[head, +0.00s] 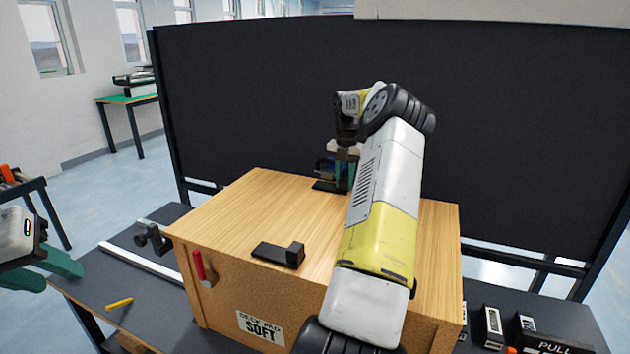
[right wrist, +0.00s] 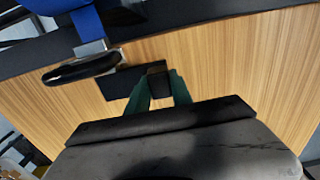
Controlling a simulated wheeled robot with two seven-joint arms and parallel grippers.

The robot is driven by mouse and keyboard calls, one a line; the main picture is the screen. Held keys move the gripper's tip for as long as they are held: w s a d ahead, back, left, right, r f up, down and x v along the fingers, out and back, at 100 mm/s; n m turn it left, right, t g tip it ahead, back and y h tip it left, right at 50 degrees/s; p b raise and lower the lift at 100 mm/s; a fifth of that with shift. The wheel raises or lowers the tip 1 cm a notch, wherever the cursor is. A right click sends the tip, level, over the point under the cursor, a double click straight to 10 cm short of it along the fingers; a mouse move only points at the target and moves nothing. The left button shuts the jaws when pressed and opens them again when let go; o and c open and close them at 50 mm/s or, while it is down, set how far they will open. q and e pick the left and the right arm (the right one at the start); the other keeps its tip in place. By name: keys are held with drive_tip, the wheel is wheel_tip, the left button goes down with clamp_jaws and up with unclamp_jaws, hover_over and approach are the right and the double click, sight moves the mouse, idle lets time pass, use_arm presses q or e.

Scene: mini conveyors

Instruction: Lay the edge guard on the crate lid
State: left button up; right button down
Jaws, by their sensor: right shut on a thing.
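The crate (head: 225,285) has a pale wood-grain lid (head: 262,205), which also fills much of the right wrist view (right wrist: 225,65). A black L-shaped edge guard (head: 276,255) lies at the lid's front edge. A second black edge guard (head: 326,186) is at the lid's far edge; the right wrist view shows its flat plate (right wrist: 120,84) and raised block. My right gripper (head: 345,178) is shut on that block, between its green fingers (right wrist: 160,86). I cannot tell whether the plate touches the lid. My left gripper (head: 45,270) is open and empty, left of the crate.
A blue-and-black item (right wrist: 88,25) with a dark oval part stands beside the held guard at the far edge. A yellow stick (head: 119,302) lies on the dark table. Small black boxes (head: 492,328) are at right. A dark panel (head: 250,95) stands behind.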

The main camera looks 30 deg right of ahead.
drive_tip(key=c, duration=1.1)
unclamp_jaws()
drive_tip(key=shift+f, duration=0.1)
wheel_tip(320, 180, up, 12)
drive_tip(key=s+a+r+m+t+h, duration=0.1)
drive_tip(key=s+a+r+m, duration=0.35)
drive_tip(key=a, duration=0.75)
drive_tip(key=s+a+r+m+t, duration=0.2)
drive_tip(key=a+r+m, duration=0.45)
drive_tip(key=a, duration=0.65)
drive_tip(key=s+a+f+m+t+y, duration=0.1)
drive_tip(key=s+a+f+m, duration=0.1)
drive_tip(key=s+a+m, duration=0.2)
drive_tip(key=s+a+f+m+t+y, duration=0.1)
drive_tip(key=s+a+f+m, duration=0.2)
drive_tip(key=s, duration=0.8)
drive_tip(key=s+a+f+m+t+y, duration=0.1)
drive_tip(key=s+a+f+m, duration=0.1)
drive_tip(key=s+a+m, duration=0.4)
drive_tip(key=shift+s+a+f+m, duration=0.2)
drive_tip(key=shift+s+m, duration=0.1)
drive_tip(key=shift+s, duration=0.3)
drive_tip(key=shift+s+a+f+m, duration=0.15)
drive_tip(key=shift+s+m, duration=0.15)
drive_tip(key=shift+s, duration=0.3)
